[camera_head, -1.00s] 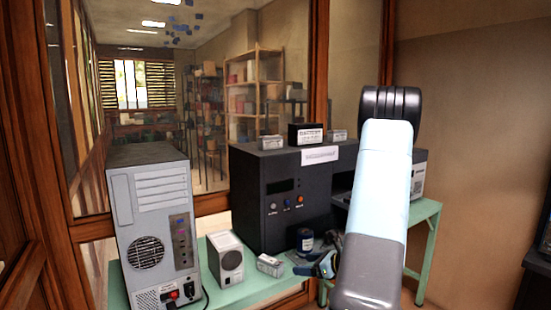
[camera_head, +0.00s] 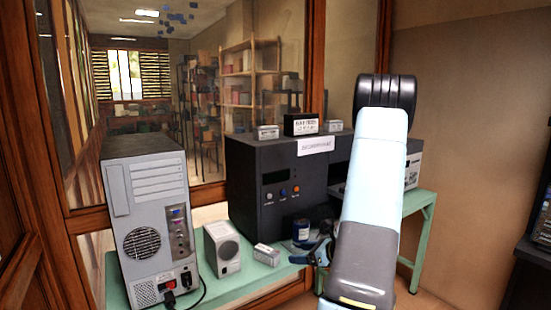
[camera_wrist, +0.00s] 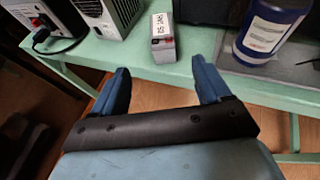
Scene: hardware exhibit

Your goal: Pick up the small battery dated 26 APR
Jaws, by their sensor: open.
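A small battery (camera_head: 266,254) lies on the green table in front of the dark cabinet. In the wrist view this grey-white battery (camera_wrist: 163,42) has dark and red parts at its near end; its sideways label seems to read 25 JAN. Two more small batteries, left (camera_head: 267,132) and right (camera_head: 335,126), sit on the cabinet top beside a larger black battery (camera_head: 301,125). Their dates are too small to read. My gripper (camera_wrist: 158,68) is open and empty, its blue fingers just short of the table battery. In the head view my gripper (camera_head: 306,256) is right of that battery.
A blue jar (camera_wrist: 268,30) stands close to the right finger. A small grey speaker-like box (camera_head: 222,248) and a computer tower (camera_head: 150,220) with cables stand left on the green table (camera_wrist: 225,75). The dark cabinet (camera_head: 262,190) blocks the space behind.

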